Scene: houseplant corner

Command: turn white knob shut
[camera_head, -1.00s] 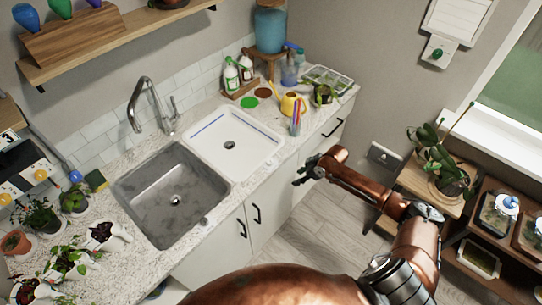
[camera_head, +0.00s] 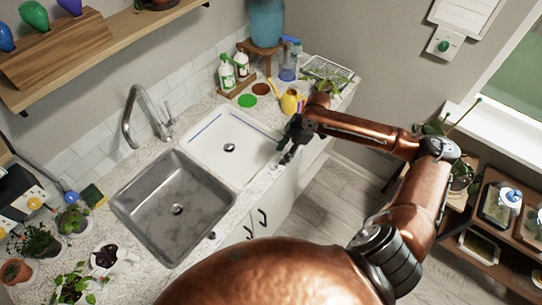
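A small white knob (camera_head: 274,168) sits on the counter's front edge beside the white sink (camera_head: 218,158). Its turn position is too small to read. My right gripper (camera_head: 286,154) reaches in from the right over the counter edge and points down. Its dark fingers look apart, with nothing between them. They are just to the right of the knob and above it; I cannot see any contact. My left gripper is not in view.
A steel sink (camera_head: 172,205) with a curved tap (camera_head: 133,112) lies to the left, with a dark knob (camera_head: 211,235) at its front edge. Bottles (camera_head: 227,74), a yellow watering can (camera_head: 289,102) and a blue jug (camera_head: 288,65) stand behind. Plants fill the left counter.

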